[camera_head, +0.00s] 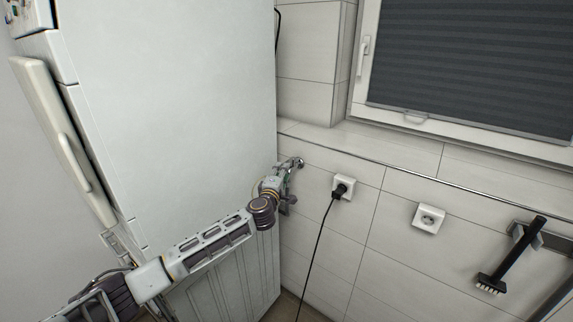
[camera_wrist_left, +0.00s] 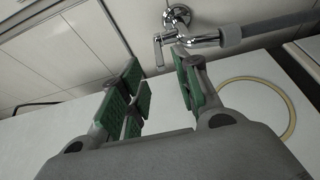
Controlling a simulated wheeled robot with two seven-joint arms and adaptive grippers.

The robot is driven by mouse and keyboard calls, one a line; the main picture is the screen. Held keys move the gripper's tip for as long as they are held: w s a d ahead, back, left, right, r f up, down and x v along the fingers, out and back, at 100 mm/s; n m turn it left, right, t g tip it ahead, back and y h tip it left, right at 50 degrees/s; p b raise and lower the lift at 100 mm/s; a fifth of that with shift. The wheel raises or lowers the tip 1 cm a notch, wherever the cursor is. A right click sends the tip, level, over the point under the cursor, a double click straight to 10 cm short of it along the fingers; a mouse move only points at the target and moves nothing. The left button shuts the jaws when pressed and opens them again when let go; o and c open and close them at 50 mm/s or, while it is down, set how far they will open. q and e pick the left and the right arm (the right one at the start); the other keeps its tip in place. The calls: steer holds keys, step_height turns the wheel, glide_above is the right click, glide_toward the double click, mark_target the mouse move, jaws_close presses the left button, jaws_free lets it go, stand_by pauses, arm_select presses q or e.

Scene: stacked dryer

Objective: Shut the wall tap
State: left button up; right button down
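The wall tap (camera_wrist_left: 178,24) is chrome, on the tiled wall at the top of the left wrist view. Its flat lever (camera_wrist_left: 159,50) hangs beside the tap body, and a grey hose (camera_wrist_left: 270,27) leads off to the right. In the head view the tap (camera_head: 298,163) shows small beside the machine's edge, partly hidden by my gripper. My left gripper (camera_wrist_left: 155,62) is open, its green-padded fingers apart and pointing at the tap. The lever shows between the fingertips in the picture; I cannot tell whether it is touched. My right gripper is not in view.
The tall white stacked dryer (camera_head: 170,100) stands close behind my left arm. To the right are a socket with a black plug (camera_head: 342,187) and hanging cord, an empty socket (camera_head: 429,218), a hanging brush (camera_head: 512,256) and a window (camera_head: 470,70).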

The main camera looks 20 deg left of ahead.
mark_target(287, 162)
arm_select(q)
steer(key=shift+w+a+b, duration=0.15)
steer(key=shift+w+b, duration=0.15)
steer(key=shift+w, duration=3.5)
jaws_close()
